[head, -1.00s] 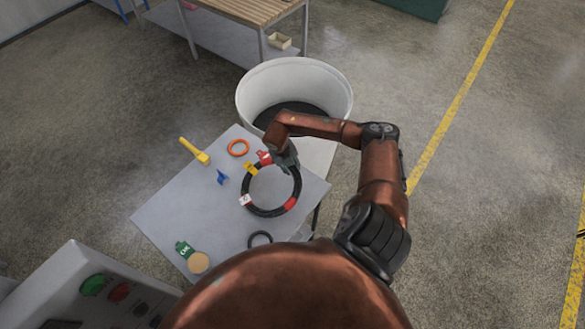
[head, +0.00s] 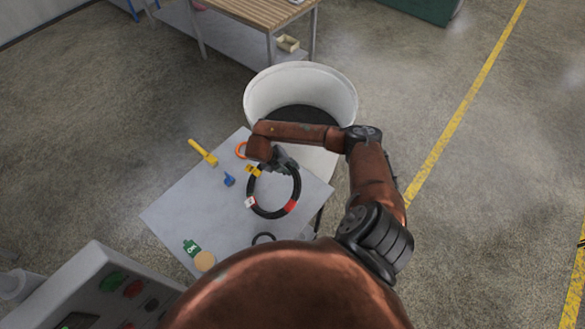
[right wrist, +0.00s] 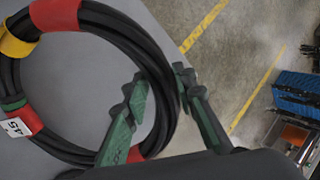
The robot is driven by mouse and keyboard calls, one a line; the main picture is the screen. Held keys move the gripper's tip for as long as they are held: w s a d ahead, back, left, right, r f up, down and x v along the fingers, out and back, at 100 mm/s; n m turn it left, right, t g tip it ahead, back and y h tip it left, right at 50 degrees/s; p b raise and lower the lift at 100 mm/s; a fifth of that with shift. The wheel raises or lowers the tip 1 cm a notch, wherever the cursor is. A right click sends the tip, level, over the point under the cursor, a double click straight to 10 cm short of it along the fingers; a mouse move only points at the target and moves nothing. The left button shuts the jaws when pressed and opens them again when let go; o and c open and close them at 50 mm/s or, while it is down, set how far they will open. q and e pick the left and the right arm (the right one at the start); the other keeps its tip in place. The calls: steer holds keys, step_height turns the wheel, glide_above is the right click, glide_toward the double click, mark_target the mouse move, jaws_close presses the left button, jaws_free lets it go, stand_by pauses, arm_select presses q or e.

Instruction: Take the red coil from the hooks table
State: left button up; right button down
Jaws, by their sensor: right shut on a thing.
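The coil (head: 297,192) is a black hose ring with red bands, a yellow band and a white tag, on the grey table (head: 185,212). It fills the left of the right wrist view (right wrist: 158,62), where the tag and red, yellow and green bands show. My right gripper (head: 287,164) is at the coil's far side in the head view. In the right wrist view its two green-grey fingers (right wrist: 166,92) stand on either side of the hose strands, shut on the coil. I cannot tell whether the coil is clear of the tabletop. My left gripper is not in view.
A yellow tool (head: 203,152), a blue piece (head: 229,180), a partly hidden orange ring (head: 240,150), a small black ring (head: 263,238) and a green bottle (head: 192,248) lie on the table. A white tub (head: 300,85) stands behind. Open floor lies to the right.

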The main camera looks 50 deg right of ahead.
steer(key=shift+w+a+r+g+h+p, duration=0.2)
steer(key=shift+a+r+h+p, duration=0.25)
steer(key=shift+a+r+h, duration=0.4)
steer(key=shift+w+a+r+g+h+p, duration=0.1)
steer(key=shift+w+a+r+h+p, duration=0.25)
steer(key=shift+a+r, duration=0.5)
steer(key=a+r+h+p, duration=0.2)
steer(key=r+p, duration=0.4)
steer(key=r, duration=0.3)
steer(key=shift+w+a+r+g+p, duration=0.3)
steer(key=shift+w+a, duration=0.1)
steer(key=shift+a, duration=0.2)
stand_by(0.4)
